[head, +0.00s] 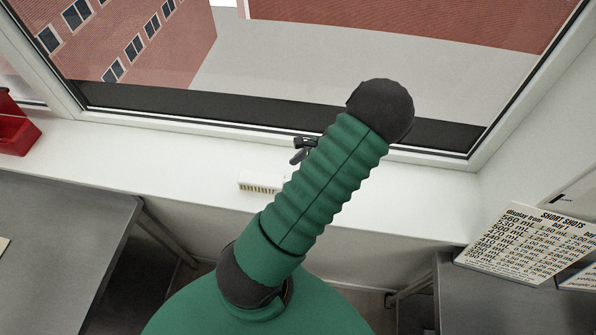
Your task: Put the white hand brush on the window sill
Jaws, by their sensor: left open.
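The white hand brush (260,184) lies on the white window sill (190,164), close to its front edge. Its pale bristles face the front, and its right end runs up to the outline of my green arm, which may hide part of it. My left gripper (299,152) shows as a small dark shape just left of my forearm, above the sill near the window frame. It is open, apart from the brush and farther back; my arm hides part of it. My right gripper is not in view.
A red container (14,128) stands at the sill's far left. A grey metal table (60,235) is at the left, another (510,300) at the right with a printed sign (525,243). A gap lies between the tables. The sill's right part is clear.

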